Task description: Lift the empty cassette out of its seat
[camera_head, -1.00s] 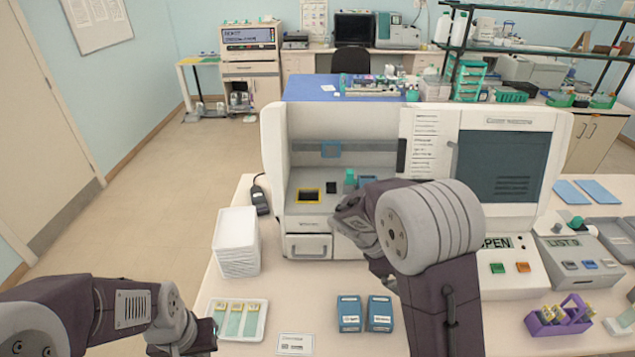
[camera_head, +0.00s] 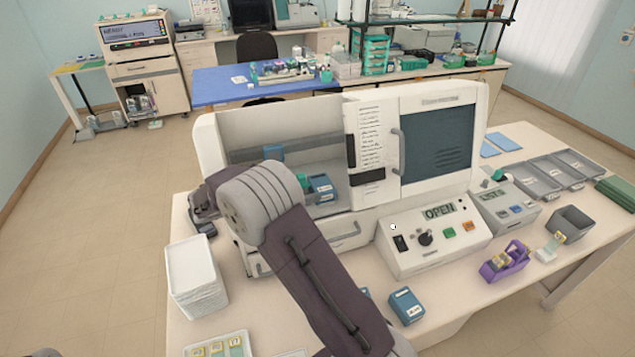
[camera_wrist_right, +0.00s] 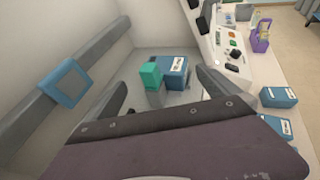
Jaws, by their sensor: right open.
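A blue labelled cassette (camera_head: 320,187) sits in the open left bay of the white machine (camera_head: 225,130). A teal block (camera_head: 302,180) stands just left of it. In the right wrist view the cassette (camera_wrist_right: 176,70) and the teal block (camera_wrist_right: 150,76) lie close together beyond my fingers. My right gripper (camera_wrist_right: 162,78) is open, with its fingers apart and nothing seen between them. In the head view my right wrist covers the front of the bay and hides its floor. I cannot see inside the cassette. My left gripper is not in view.
Another blue box (camera_head: 406,306) lies on the table in front of the machine. A white tray stack (camera_head: 195,275) stands at front left. The control panel (camera_head: 435,240) reads OPEN. A blue square frame (camera_wrist_right: 64,82) is on the bay's rail. A purple rack (camera_head: 505,262) stands right.

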